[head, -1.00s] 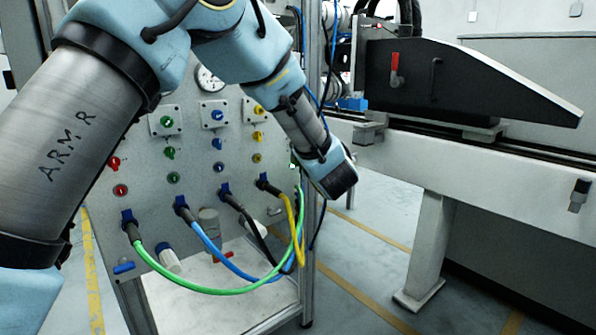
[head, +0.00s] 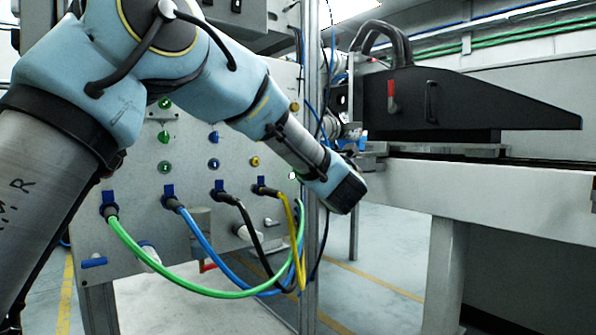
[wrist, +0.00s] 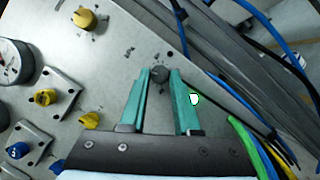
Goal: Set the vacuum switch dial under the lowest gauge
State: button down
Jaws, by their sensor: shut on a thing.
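In the wrist view my gripper (wrist: 162,76) has green fingers. They are closed on the sides of a small dark grey round dial (wrist: 159,74) on the grey panel, with faint marks around it. One gauge (wrist: 13,62) is partly cut off at the left edge, and its reading is too small to tell. Plates with a yellow dial (wrist: 45,97) and a blue dial (wrist: 18,150) are at the lower left. In the head view my arm hides the gripper, the grey dial and the gauges.
In the wrist view, a yellow knob (wrist: 85,18) sits above left, and a white-green button (wrist: 194,98) is close to the right finger. In the head view, green (head: 180,284), blue, black and yellow hoses loop before the panel. A bench (head: 480,185) stands right.

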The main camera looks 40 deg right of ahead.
jog(key=shift+f, duration=0.1)
dwell(0.3)
jog(key=shift+n, duration=0.3)
jog(key=c, duration=0.6)
grip_release()
jog(key=shift+s, duration=0.1)
jog(key=p+v, duration=0.1)
jog(key=v, duration=0.9)
jog(key=shift+s+a+f, duration=0.1)
jog(key=shift+s+a, duration=0.05)
jog(key=shift+s, duration=0.15)
jog(key=shift+p, duration=0.3)
